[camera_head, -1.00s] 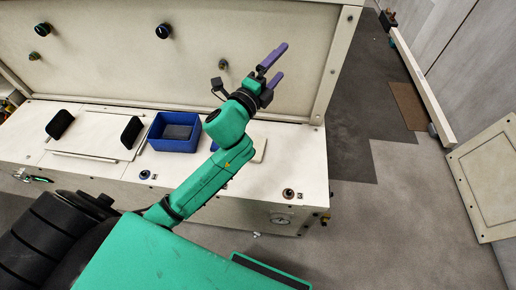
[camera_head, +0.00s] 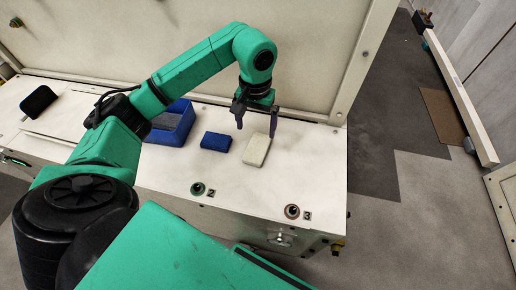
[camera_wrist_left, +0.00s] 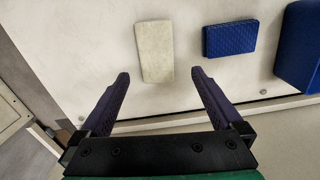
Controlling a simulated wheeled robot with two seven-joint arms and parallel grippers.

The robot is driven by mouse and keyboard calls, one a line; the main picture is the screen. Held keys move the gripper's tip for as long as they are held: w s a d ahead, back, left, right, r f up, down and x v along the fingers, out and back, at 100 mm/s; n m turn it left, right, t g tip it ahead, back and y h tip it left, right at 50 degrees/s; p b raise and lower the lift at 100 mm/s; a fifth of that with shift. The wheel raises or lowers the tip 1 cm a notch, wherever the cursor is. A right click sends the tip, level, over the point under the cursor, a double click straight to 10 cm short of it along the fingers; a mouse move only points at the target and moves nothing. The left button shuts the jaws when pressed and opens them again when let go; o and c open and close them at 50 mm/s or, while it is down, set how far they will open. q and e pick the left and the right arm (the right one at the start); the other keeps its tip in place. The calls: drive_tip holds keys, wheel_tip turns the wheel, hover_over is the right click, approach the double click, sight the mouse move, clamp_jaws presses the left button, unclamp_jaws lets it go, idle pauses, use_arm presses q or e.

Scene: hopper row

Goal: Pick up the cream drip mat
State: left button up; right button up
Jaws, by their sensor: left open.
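The cream drip mat (camera_head: 257,149) is a small pale rectangular block lying flat on the cream worktop. My left gripper (camera_head: 256,131) is open and points down over the back of the mat, its purple fingers on either side of the mat's far end. In the left wrist view the mat (camera_wrist_left: 155,51) lies beyond the open fingertips (camera_wrist_left: 160,76), roughly in line with the gap between them. The gripper holds nothing. How high the fingertips are above the worktop is hard to tell. My right gripper is not in view.
A blue block (camera_head: 216,141) lies left of the mat, also in the left wrist view (camera_wrist_left: 229,40). A blue bin (camera_head: 187,121) stands further left. A machine wall (camera_head: 310,50) rises behind. Knobs marked 2 (camera_head: 198,189) and 3 (camera_head: 292,211) sit near the front edge.

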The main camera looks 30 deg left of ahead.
use_arm(q)
drive_tip(key=f, duration=0.7)
drive_tip(key=shift+s+d+f, duration=0.1)
drive_tip(key=shift+s+d, duration=0.1)
drive_tip(key=shift+d, duration=0.1)
drive_tip(key=shift+f, duration=0.4)
drive_tip(key=c, duration=1.3)
drive_tip(key=shift+r, duration=0.15)
wheel_tip(320, 180, up, 13)
wheel_tip(320, 180, up, 7)
drive_tip(key=p, duration=0.3)
hover_over(257, 147)
